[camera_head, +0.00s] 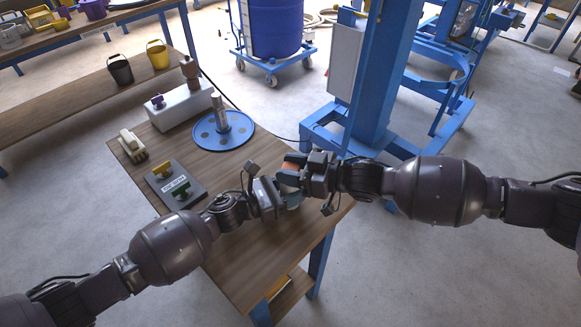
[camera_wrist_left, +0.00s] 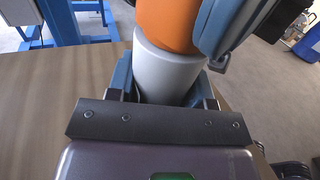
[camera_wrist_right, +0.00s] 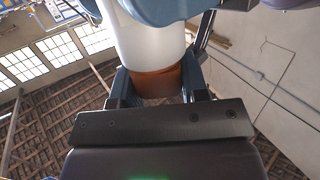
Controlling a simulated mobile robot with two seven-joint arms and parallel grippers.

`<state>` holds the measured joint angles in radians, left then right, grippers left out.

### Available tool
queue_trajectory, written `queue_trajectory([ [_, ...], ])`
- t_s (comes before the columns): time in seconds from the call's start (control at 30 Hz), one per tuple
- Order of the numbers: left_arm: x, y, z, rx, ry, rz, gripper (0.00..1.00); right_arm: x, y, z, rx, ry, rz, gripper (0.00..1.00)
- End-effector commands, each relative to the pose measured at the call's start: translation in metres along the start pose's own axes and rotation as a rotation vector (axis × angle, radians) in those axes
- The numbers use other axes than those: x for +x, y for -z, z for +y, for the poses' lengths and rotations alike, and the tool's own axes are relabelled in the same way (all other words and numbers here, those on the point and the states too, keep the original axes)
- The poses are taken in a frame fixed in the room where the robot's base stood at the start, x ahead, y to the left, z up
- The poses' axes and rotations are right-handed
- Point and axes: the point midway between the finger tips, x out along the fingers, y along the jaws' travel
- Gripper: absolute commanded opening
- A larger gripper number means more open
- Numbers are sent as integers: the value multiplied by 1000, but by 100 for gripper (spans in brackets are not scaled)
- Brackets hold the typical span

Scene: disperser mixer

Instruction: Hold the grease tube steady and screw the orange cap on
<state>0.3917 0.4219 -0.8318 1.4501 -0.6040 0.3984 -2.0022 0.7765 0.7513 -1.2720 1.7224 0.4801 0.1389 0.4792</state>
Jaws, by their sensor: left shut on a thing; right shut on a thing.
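My left gripper (camera_head: 282,196) is shut on the pale grey-white grease tube (camera_wrist_left: 165,75), just over the table's right part. My right gripper (camera_head: 294,171) is shut on the orange cap (camera_head: 291,165), close against the left one. In the left wrist view the cap (camera_wrist_left: 168,22) sits in line on the tube's end, with a right finger beside it. In the right wrist view the cap (camera_wrist_right: 157,83) is between my right fingers and meets the white tube (camera_wrist_right: 147,45). How far it is threaded is hidden. In the head view the grippers mostly hide the tube.
The wooden table (camera_head: 235,255) is bare in front. A blue machine column (camera_head: 372,80) rises behind the right arm.

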Motion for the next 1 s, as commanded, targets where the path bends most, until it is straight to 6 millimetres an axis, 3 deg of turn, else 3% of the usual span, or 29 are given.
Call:
queue_trajectory([
  [0.87,1,0,-2,-1,4,-1,24,0,2,0,27,-187,3,16],
  [0.9,1,0,-2,-1,4,-1,24,0,2,0,27,-186,3,44],
  [1.0,1,0,-2,-1,4,-1,24,0,1,0,27,-186,2,59],
])
